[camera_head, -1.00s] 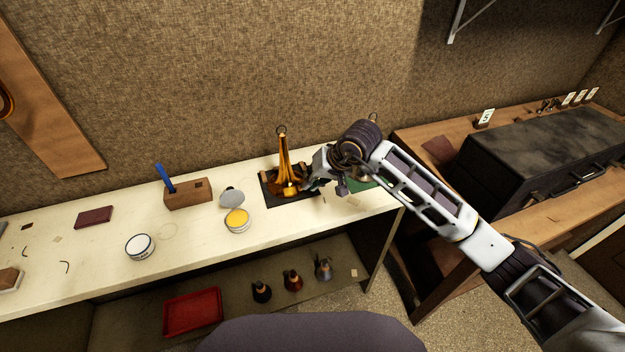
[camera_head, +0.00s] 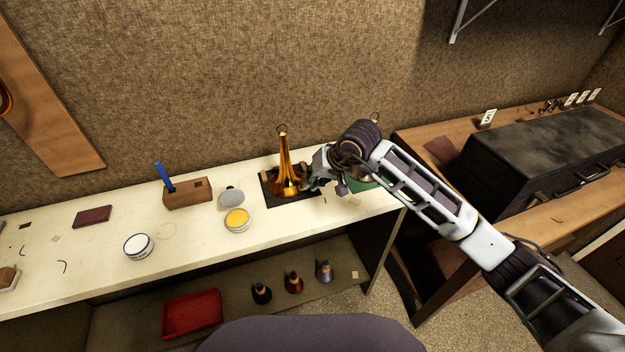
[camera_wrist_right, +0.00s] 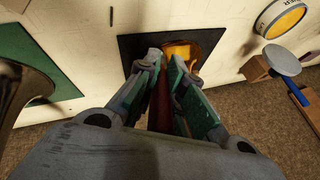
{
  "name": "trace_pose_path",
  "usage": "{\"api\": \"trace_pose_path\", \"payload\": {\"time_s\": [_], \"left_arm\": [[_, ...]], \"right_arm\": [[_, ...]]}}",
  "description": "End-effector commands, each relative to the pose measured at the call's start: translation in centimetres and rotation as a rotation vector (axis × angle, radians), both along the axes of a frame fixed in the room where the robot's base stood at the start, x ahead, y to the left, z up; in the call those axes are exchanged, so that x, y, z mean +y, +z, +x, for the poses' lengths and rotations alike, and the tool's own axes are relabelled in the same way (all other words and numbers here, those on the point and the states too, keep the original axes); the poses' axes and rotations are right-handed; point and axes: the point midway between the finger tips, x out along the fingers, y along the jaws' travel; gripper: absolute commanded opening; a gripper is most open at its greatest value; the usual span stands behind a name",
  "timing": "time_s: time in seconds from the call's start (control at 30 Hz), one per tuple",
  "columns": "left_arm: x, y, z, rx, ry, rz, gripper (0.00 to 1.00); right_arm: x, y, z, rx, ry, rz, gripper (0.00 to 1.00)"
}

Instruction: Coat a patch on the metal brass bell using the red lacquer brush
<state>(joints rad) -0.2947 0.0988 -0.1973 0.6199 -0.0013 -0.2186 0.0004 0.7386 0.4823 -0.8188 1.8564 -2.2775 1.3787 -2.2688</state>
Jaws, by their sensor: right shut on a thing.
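The brass bell (camera_head: 285,172) stands upright, flared end down, on a black mat (camera_head: 291,201) on the white bench. Its orange-gold surface also shows beyond my fingers in the wrist view (camera_wrist_right: 182,50). My right gripper (camera_head: 311,184) is low, close to the bell's right side. In the wrist view my right gripper (camera_wrist_right: 168,68) is shut on a red handle, the red lacquer brush (camera_wrist_right: 161,105), between its green-lined fingers. The brush tip is hidden, so I cannot tell whether it touches the bell. My left gripper is out of view.
An open tin with yellow content (camera_head: 237,219) and a grey disc (camera_head: 231,198) lie left of the bell. A wooden block (camera_head: 188,194) holds a blue handle. A white tin (camera_head: 139,246) stands further left. A dark flared object (camera_wrist_right: 22,85) stands on a green mat (camera_wrist_right: 45,65).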

Motion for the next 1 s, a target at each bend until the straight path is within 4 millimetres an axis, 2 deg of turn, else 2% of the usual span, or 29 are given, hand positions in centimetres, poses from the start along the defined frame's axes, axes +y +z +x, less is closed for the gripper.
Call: {"api": "trace_pose_path", "payload": {"time_s": [0.27,0.63,1.0], "left_arm": [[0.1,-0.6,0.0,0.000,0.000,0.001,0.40],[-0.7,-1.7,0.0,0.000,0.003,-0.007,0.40],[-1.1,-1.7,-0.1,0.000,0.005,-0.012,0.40]], "right_arm": [[0.9,0.0,-0.3,-0.001,0.002,-0.001,0.00],[2.8,-0.1,-1.0,0.002,0.003,0.000,0.00],[3.1,-0.2,-1.2,0.006,0.004,0.000,0.00]]}}
